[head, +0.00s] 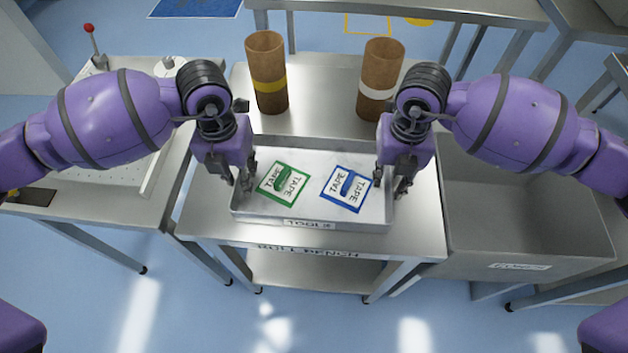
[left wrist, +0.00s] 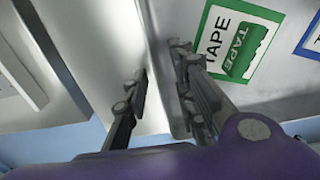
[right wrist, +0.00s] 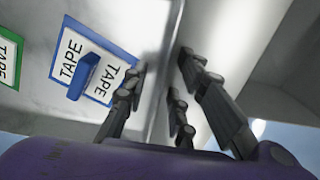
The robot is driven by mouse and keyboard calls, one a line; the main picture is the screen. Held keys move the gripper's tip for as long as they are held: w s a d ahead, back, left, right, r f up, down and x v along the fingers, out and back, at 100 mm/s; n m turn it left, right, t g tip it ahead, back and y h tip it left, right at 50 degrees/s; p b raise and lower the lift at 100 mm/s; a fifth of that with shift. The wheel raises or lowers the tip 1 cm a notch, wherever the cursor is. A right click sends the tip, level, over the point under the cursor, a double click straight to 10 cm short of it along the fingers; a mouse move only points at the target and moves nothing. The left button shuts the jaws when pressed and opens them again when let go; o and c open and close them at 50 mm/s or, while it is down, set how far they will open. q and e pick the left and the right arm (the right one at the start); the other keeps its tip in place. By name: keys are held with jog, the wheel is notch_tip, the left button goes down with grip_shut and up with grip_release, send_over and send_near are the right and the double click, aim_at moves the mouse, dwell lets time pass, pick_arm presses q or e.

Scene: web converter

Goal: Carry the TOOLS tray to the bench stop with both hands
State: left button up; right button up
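The grey TOOLS tray (head: 300,220) sits on the metal bench. It holds a green-framed TAPE card (head: 270,193) with a green piece on it and a blue-framed TAPE card (head: 338,198) with a blue piece on it. My left gripper (head: 241,182) is at the tray's left wall, its fingers open on either side of it; the wall shows between them in the left wrist view (left wrist: 162,80). My right gripper (head: 393,183) straddles the right wall likewise, fingers apart, as the right wrist view shows (right wrist: 163,85). Neither visibly clamps the wall.
Two brown rolls, one yellow-banded (head: 267,75) and one white-banded (head: 381,80), stand behind the tray. A deep grey bin (head: 520,215) adjoins on the right. A side table (head: 100,205) with a red-knobbed lever (head: 91,40) stands left. Bench surface (head: 320,238) in front is clear.

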pick_arm(q)
grip_shut()
pick_arm(e)
grip_shut()
